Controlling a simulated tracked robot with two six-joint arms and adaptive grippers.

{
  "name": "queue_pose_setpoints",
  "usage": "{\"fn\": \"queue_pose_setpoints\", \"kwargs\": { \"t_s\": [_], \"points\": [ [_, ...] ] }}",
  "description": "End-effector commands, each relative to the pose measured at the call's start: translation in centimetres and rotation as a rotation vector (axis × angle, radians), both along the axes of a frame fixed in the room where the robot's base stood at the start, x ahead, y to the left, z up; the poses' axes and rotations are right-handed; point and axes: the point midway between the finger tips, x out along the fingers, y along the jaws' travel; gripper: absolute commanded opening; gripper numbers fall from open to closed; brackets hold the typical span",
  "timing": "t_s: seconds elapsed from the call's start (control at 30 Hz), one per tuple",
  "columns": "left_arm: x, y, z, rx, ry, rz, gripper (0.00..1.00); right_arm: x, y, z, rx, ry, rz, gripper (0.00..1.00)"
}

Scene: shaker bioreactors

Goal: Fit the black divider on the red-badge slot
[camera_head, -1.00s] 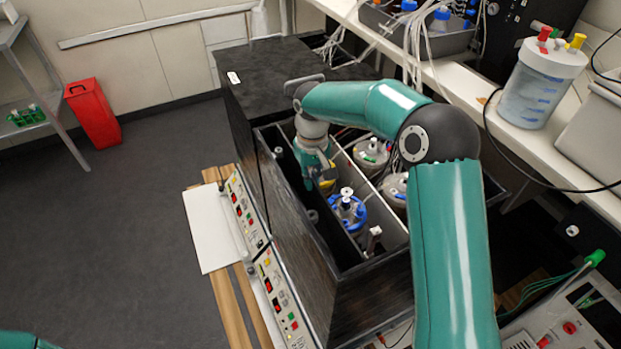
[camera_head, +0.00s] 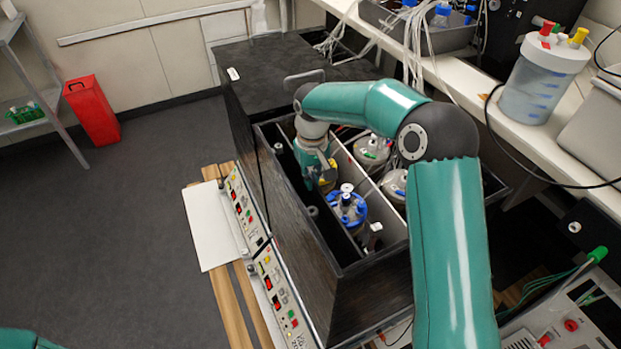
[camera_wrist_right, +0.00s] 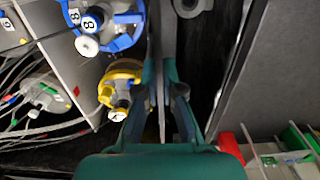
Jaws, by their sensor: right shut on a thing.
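My right gripper (camera_wrist_right: 160,112) is shut on a thin dark upright panel, which looks like the black divider (camera_wrist_right: 157,65), seen nearly edge-on in the right wrist view. In the head view, my right gripper (camera_head: 323,182) reaches down inside the open black shaker box (camera_head: 300,235), beside a blue-collared vessel (camera_head: 347,207). The panel's lower edge is hidden, so I cannot tell whether it sits in a slot. A small red mark (camera_wrist_right: 76,91), possibly the red badge, shows on a grey partition in the wrist view. My left gripper is out of view.
A yellow-collared vessel (camera_wrist_right: 120,88) stands close left of the fingers in the wrist view. More vessels (camera_head: 371,151) with tubes stand beyond a grey partition. Control panels (camera_head: 272,290) line the box's front. Open floor (camera_head: 140,240) lies to the left.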

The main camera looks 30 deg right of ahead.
Motion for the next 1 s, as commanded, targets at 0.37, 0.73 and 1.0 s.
{"fn": "queue_pose_setpoints", "kwargs": {
  "t_s": [0.37, 0.73, 1.0],
  "points": [
    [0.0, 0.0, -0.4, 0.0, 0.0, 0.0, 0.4, 0.0, 0.0, -0.6, 0.0, 0.0, 0.0, 0.0],
    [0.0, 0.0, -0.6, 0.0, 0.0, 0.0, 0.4, 0.0, 0.0, -0.9, 0.0, 0.0, 0.0, 0.0],
    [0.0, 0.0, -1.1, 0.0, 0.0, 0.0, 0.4, 0.0, 0.0, -1.7, 0.0, 0.001, 0.0, 0.0]
  ]
}}
